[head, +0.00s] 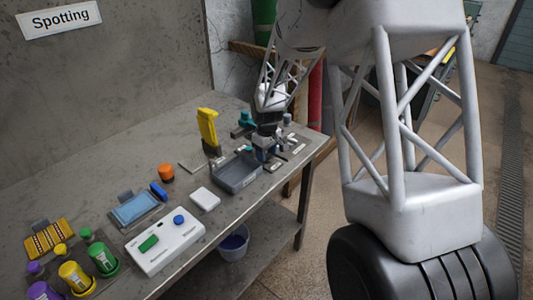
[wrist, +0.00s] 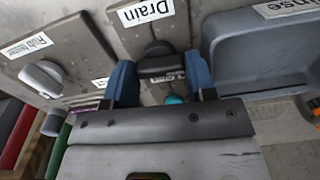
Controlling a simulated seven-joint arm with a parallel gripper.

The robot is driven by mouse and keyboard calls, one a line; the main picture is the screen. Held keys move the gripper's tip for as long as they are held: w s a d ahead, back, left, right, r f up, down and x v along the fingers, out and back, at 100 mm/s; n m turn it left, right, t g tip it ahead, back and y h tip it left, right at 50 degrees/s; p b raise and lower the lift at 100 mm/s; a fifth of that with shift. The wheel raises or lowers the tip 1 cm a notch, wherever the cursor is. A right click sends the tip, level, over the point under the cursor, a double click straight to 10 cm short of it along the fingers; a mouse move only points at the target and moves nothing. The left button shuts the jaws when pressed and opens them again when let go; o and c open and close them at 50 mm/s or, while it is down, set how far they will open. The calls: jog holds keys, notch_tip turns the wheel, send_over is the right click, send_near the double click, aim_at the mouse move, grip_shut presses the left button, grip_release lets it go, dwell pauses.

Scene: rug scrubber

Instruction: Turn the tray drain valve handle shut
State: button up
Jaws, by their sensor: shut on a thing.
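The dark drain valve handle (wrist: 162,62) is in the wrist view, just below the white "Drain" label (wrist: 146,11). The blue fingers of my gripper (wrist: 160,78) stand on either side of it and are shut on it. The exact contact and how far the handle is turned are hard to see. In the head view my gripper (head: 268,143) is low over the far end of the table, beside the grey tray (head: 238,173), and hides the handle. The tray also shows at the right of the wrist view (wrist: 262,50).
A white knob (wrist: 40,78) on another labelled plate is left of my gripper. In the head view, a yellow bottle (head: 208,128), an orange pot (head: 166,172) and a white box (head: 205,199) stand nearby. A bucket (head: 233,243) is below the table (head: 318,146).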

jog(key=m, duration=0.4)
jog(key=shift+m, duration=0.3)
jog(key=m, duration=0.4)
jog(key=shift+r, duration=0.1)
jog(key=m, duration=0.5)
jog(key=shift+m, duration=1.7)
jog(key=o, duration=0.7)
jog(key=shift+c, duration=0.2)
